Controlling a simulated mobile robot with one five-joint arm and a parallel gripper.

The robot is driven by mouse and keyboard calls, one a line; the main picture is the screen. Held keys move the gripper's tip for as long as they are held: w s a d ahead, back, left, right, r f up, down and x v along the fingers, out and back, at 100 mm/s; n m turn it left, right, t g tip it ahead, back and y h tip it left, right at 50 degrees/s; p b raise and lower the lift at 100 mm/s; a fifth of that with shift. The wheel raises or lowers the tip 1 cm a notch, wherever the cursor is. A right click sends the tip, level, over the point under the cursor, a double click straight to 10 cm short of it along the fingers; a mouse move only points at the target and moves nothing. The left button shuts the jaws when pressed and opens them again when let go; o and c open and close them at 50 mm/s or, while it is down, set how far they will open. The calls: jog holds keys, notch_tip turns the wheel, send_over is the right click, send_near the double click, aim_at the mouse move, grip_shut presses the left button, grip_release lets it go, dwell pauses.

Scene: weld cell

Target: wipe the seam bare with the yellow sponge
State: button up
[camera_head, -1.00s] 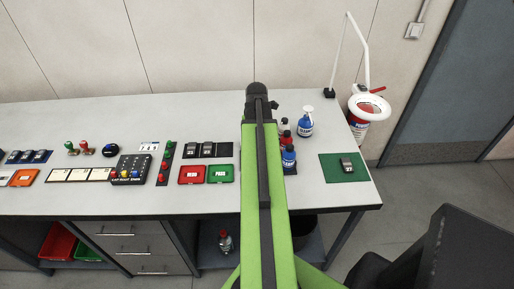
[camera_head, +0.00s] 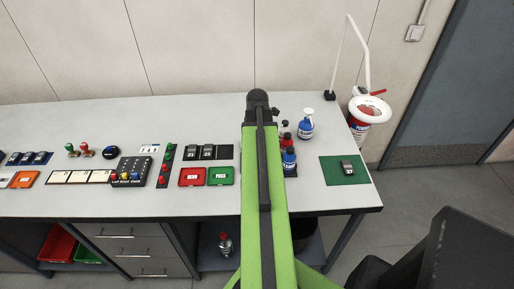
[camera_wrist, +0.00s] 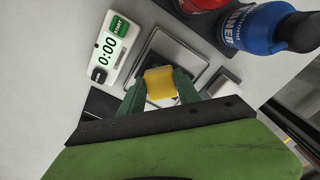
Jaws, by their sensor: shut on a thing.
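My gripper (camera_wrist: 158,76) shows in the wrist view, with its two green fingers shut on the yellow sponge (camera_wrist: 160,86). The sponge is held at the near side of a grey, dark-edged plate or tray (camera_wrist: 178,50). I cannot tell whether the sponge touches it. No seam can be made out on the part that shows. In the head view, my green arm hides the gripper, the sponge and this grey piece.
A timer (camera_wrist: 110,45) reading 0:00 lies left of the plate. A blue bottle (camera_wrist: 255,28) and a red one (camera_wrist: 205,3) are close by at upper right. A green mat (camera_head: 333,177) lies farther right. Red (camera_head: 191,177) and green (camera_head: 221,176) trays are left of my arm.

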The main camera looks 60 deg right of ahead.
jog(key=shift+s+a+r, duration=0.1)
jog(key=shift+s+a, duration=0.5)
jog(key=shift+a, duration=0.2)
jog(key=shift+s+a, duration=0.6)
jog(key=shift+a, duration=0.15)
notch_tip(320, 180, up, 6)
jog(key=p, duration=0.6)
jog(key=shift+w, duration=0.1)
jog(key=shift+d+r, duration=0.1)
notch_tip(320, 180, up, 3)
jog(key=p, duration=0.3)
